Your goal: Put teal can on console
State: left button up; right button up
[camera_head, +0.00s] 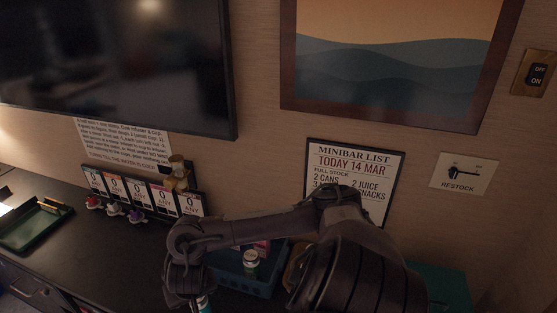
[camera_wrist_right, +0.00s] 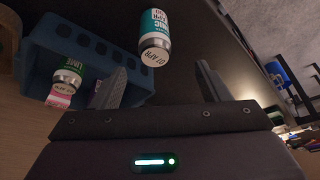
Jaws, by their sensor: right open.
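The teal can (camera_wrist_right: 155,32) is on the dark console top (camera_head: 95,245), just outside the blue crate. In the head view only a small part of it (camera_head: 204,305) shows beside my right gripper, at the bottom edge. My right gripper (camera_wrist_right: 161,70) is open, and the can is just beyond its fingertips, towards the gap between them. In the wrist view its end with a printed date faces me. I see no finger touching it. My left gripper is not in view.
The blue crate (camera_head: 262,285) holds a green can (camera_head: 251,262) and a pink item (camera_wrist_right: 60,98). A dark green tray (camera_head: 30,232) lies at the left. Several small colored items stand by the price cards (camera_head: 140,190) along the wall. Console between tray and crate is mostly clear.

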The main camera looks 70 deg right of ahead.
jog(key=w+a+f+n+t+y, duration=0.1)
jog(key=w+a+f+n+y, duration=0.15)
jog(key=a, duration=0.55)
jog(key=w+a+f+n+t+y, duration=0.1)
jog(key=w+a+n+y, duration=0.15)
jog(key=a, duration=0.45)
jog(key=w+a+f+n+t+y, duration=0.1)
jog(key=a+n+y, duration=0.15)
jog(key=a, duration=0.55)
jog(key=s+d+f+h, duration=0.1)
jog(key=s+d+f, duration=0.15)
jog(key=f, duration=0.45)
jog(key=s+d+f+g, duration=0.1)
jog(key=s+d+f, duration=0.15)
jog(key=f, duration=0.55)
jog(key=s+d+f+h, duration=0.1)
jog(key=s+d+f, duration=0.1)
jog(key=d+f, duration=0.35)
jog(key=s+f+n+g+h, duration=0.1)
jog(key=s+f, duration=0.5)
jog(key=s, duration=0.4)
jog(key=s+f+g+h, duration=0.1)
jog(key=s+f+g, duration=0.1)
jog(key=s+f, duration=0.4)
jog(key=s+d+f+n+g+h, duration=0.1)
jog(key=s+f, duration=0.5)
jog(key=s, duration=0.8)
jog(key=shift+n+g, duration=0.3)
jog(key=shift+n, duration=0.05)
jog(key=shift+f, duration=0.15)
